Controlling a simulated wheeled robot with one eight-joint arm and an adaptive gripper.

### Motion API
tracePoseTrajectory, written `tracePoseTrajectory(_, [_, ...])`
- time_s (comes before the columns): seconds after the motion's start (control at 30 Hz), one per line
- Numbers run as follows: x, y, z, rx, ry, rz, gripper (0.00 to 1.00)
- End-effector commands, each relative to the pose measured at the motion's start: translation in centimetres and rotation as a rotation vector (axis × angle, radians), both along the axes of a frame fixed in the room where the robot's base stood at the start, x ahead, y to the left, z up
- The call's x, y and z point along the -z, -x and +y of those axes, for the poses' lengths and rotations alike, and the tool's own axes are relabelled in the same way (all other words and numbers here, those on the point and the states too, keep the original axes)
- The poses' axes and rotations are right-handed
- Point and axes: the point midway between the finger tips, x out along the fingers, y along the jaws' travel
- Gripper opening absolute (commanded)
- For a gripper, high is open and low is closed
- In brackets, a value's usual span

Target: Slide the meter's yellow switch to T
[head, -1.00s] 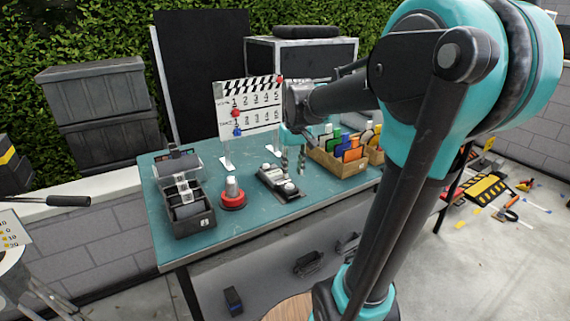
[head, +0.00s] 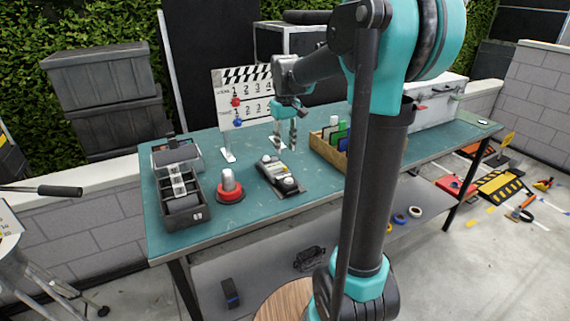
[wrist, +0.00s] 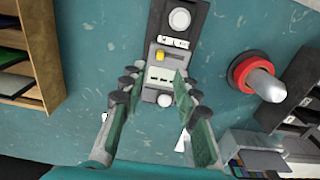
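The meter (head: 279,174) is a dark and grey device with pale round parts, lying on the teal table. In the wrist view the meter (wrist: 173,57) shows a white dome at the top, and its yellow switch (wrist: 160,55) sits on the left of its grey panel. White labels lie just above the switch; their letters are too small to read. My gripper (head: 286,147) points down above the table, just behind the meter. In the wrist view my gripper (wrist: 156,85) has its fingers apart and empty, over the meter's lower part. The switch cannot be made out in the head view.
A red-based lamp (head: 230,187) and a black divided box (head: 181,203) stand left of the meter. A clapperboard (head: 243,97) stands behind. A wooden box of coloured cards (head: 323,149) is to the right. The table in front of the meter is clear.

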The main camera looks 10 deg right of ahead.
Motion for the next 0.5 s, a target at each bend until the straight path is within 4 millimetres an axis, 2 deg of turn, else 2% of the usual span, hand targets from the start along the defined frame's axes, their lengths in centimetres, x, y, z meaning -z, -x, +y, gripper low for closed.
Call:
tracePoseTrajectory(0.2, [4.2,-0.1,0.0,0.000,0.000,0.000,0.31])
tracePoseTrajectory(0.33, [6.0,0.0,0.0,0.000,0.000,0.000,0.31])
tracePoseTrajectory(0.5, [7.3,0.0,0.0,0.000,0.000,0.000,0.31])
